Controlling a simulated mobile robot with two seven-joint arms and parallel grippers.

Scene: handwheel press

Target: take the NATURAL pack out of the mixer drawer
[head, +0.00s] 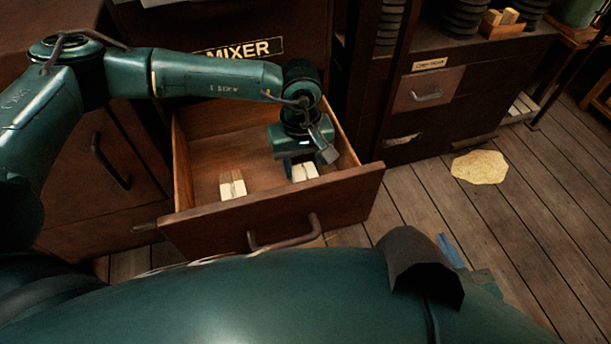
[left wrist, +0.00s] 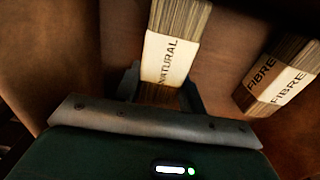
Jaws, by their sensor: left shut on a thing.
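The mixer drawer (head: 275,220) is pulled open below the MIXER label (head: 243,49). My left gripper (head: 301,166) reaches down into its right part. In the left wrist view, the left gripper (left wrist: 160,90) is shut on the NATURAL pack (left wrist: 172,57), a stack with a pale band. The NATURAL pack shows in the head view (head: 305,172) partly hidden under the gripper. The FIBRE pack (head: 232,187) lies to the left in the same drawer, apart from the gripper; it also shows in the left wrist view (left wrist: 279,80). My right gripper is not in view.
The drawer front with its handle (head: 285,235) stands toward me. A second cabinet with a small labelled drawer (head: 428,90) stands to the right. A pale patch (head: 480,167) lies on the plank floor.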

